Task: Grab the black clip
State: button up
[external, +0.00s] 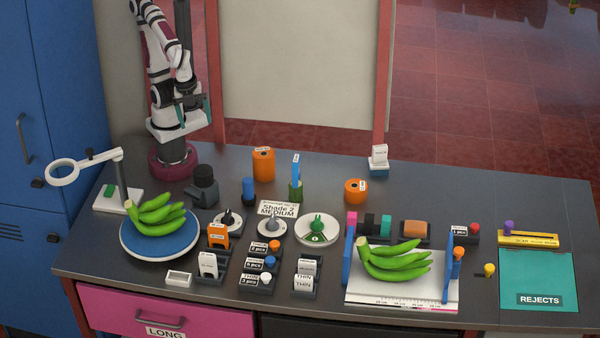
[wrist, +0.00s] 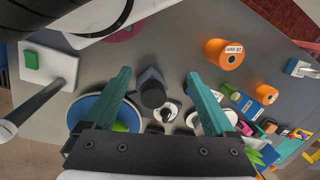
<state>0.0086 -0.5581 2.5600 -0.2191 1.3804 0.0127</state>
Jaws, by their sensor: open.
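A small black block (external: 372,225), which looks like the black clip, stands between a pink clip (external: 352,220) and a teal clip (external: 386,225) in a dark holder, behind the white measuring board. Its exact shape is too small to tell. In the wrist view this group is small at the right and the black one cannot be made out surely. My gripper (wrist: 158,80) is open and empty, with teal fingers apart. In the external view it is high at the back left, far from the clips.
A black knobbed device (external: 205,187) shows between my fingers in the wrist view, below them. Orange cylinders (external: 263,164), a blue plate (external: 137,243) with bananas and a magnifier stand (external: 118,200) are around. Bananas (external: 395,264) lie in front of the clips between blue uprights.

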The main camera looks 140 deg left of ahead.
jog(key=shift+c, duration=0.5)
jog(key=w+a+r+n+t+h, duration=0.1)
jog(key=w+a+r+n, duration=0.15)
jog(key=w, duration=1.05)
jog(key=n+t+y, duration=0.1)
jog(key=n+t, duration=0.4)
jog(key=n, duration=0.5)
send_over(368, 214)
jog(key=s+d, duration=0.3)
jog(key=s, duration=0.5)
notch_tip(368, 214, down, 7)
jog(key=shift+m, duration=0.25)
jog(key=x, duration=1.5)
jog(key=shift+w+a+r, duration=0.1)
jog(key=shift+w+a, duration=0.2)
jog(key=shift+w, duration=0.05)
grip_shut()
